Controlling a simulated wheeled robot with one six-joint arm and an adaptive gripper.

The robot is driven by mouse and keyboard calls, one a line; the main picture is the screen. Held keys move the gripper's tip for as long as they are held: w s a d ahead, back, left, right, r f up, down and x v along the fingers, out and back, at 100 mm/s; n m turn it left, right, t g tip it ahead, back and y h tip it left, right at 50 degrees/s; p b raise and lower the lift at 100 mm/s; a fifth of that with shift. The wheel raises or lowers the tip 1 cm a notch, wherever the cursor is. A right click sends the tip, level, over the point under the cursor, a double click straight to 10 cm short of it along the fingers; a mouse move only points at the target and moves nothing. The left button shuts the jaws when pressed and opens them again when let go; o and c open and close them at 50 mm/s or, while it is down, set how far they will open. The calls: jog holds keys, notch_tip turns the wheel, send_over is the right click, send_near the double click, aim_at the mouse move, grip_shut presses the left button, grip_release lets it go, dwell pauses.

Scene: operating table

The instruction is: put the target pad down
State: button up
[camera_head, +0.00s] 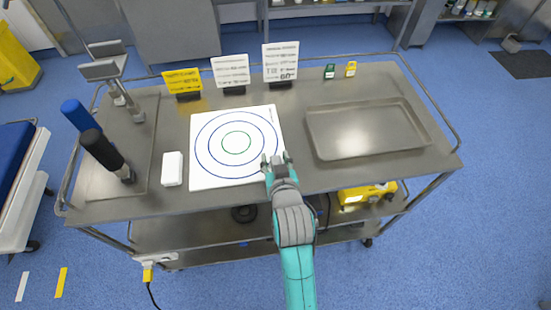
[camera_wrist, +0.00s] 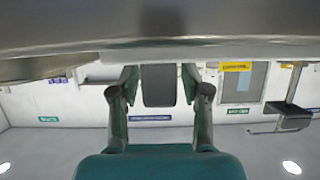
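The target pad (camera_head: 207,173) is a white square with concentric blue and green rings. It lies flat on the steel table (camera_head: 335,178), left of the middle, in the head view. My gripper (camera_head: 276,159) is at the pad's lower right edge and covers a little of it. Its two fingertips stand apart with nothing visible between them. I cannot tell whether they touch the pad. The pad cannot be made out there.
A steel tray (camera_head: 365,133) lies right of the pad. A small white box (camera_head: 172,169) is close to its left. Left of that are tools with blue and black handles (camera_head: 98,145). Sign cards (camera_head: 231,71) stand behind the pad.

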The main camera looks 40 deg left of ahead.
jog(key=shift+r, duration=0.15)
jog(key=v, duration=1.2)
jog(key=s+d+f+m+t+h, duration=0.2)
jog(key=d+f+m, duration=0.15)
jog(key=d, duration=0.85)
jog(key=s+d+f+m+t+h, duration=0.25)
jog(key=d+f, duration=0.25)
jog(key=d, duration=0.7)
jog(key=s+d+r+m+h, duration=0.1)
jog(key=s+d+h, duration=0.1)
jog(key=s+d, duration=0.4)
jog(key=s+d+r+m+t+h, duration=0.1)
jog(key=s+d+r+m+h, duration=0.1)
jog(key=s+d, duration=0.5)
jog(key=s+h, duration=0.1)
jog(key=s, duration=0.3)
jog(key=shift+d+r+m+h, duration=0.15)
jog(key=shift+d+m+h, duration=0.05)
jog(key=shift+m+h, duration=0.15)
jog(key=o, duration=0.3)
jog(key=shift+s+d+r+t, duration=0.1)
jog(key=shift+s+r+t, duration=0.1)
jog(key=shift+s+t, duration=0.05)
